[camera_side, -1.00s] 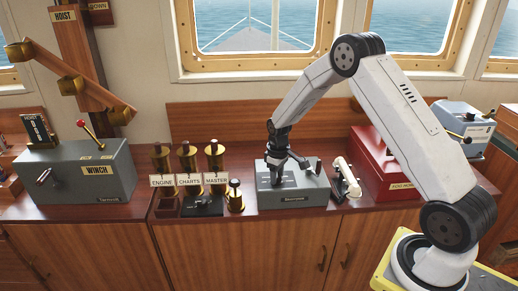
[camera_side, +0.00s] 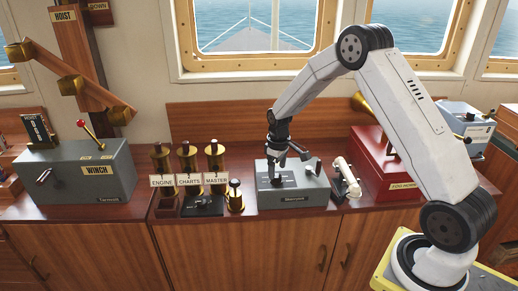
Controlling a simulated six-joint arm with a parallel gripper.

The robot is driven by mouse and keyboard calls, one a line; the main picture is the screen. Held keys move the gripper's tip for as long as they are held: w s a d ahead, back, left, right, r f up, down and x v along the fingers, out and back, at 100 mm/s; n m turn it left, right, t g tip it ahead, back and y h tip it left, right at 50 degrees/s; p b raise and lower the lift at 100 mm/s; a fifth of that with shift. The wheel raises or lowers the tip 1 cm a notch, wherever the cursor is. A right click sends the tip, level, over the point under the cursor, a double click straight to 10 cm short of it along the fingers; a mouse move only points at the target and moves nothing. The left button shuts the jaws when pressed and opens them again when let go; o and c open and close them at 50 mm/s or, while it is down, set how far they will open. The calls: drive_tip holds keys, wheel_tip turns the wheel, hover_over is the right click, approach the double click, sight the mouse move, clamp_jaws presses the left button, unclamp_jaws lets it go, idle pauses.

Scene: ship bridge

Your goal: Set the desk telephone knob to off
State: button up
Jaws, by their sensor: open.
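The desk telephone (camera_side: 292,200) is a grey box with a sloped top and a small name label on its front. It stands on the wooden counter near the middle of the side view. A small dark knob (camera_side: 276,181) shows on the left part of its top; its pointer and markings are too small to read. My gripper (camera_side: 284,163) is black, open and empty, pointing down just above the knob. It appears apart from the knob. A grey cradle-like part (camera_side: 312,165) rises right of my gripper.
Left of the telephone stand brass-topped pieces labelled ENGINE (camera_side: 162,181), CHARTS and MASTER, and a small brass knob post (camera_side: 235,195). The grey winch box (camera_side: 85,178) is farther left. A red fog horn box (camera_side: 375,165) stands close at the right.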

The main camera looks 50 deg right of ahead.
sight(276, 177)
drive_tip(key=shift+r, duration=2.45)
drive_tip(key=shift+s+a+r, duration=0.2)
drive_tip(key=shift+s+a, duration=0.05)
drive_tip(key=shift+a, duration=0.15)
drive_tip(key=s+a+r+m+t, duration=0.1)
drive_tip(key=s+a+r+t, duration=0.1)
drive_tip(key=s+a, duration=1.2)
drive_tip(key=shift+s+a+r+t, duration=0.25)
drive_tip(key=shift+s+r, duration=0.45)
drive_tip(key=shift+s, duration=1.3)
